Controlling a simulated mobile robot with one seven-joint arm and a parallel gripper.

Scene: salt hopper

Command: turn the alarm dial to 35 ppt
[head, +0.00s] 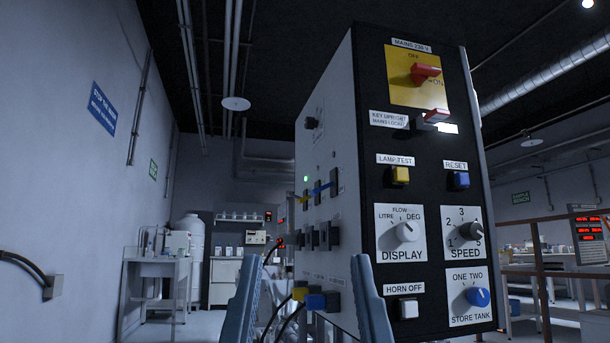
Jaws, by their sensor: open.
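No dial labelled as an alarm dial shows in the head view. A tall control box (377,279) with a black front stands close, right of centre. Its front carries a white DISPLAY dial (405,232) marked LITRE, FLOW and DEG, a black SPEED dial (470,231) with numbers, and a blue STORE TANK dial (478,297). My gripper (306,262) is at the bottom centre, its two blue-grey fingers spread apart and pointing up, with nothing seen held between them. The right finger overlaps the box's lower left edge in the picture.
The box also has a red mains switch (425,73), a red key (436,116), yellow, blue and white buttons, and plugs with cables on its left side. A white bench (160,265) stands back left. A red-digit display panel (587,236) stands at right behind a rail.

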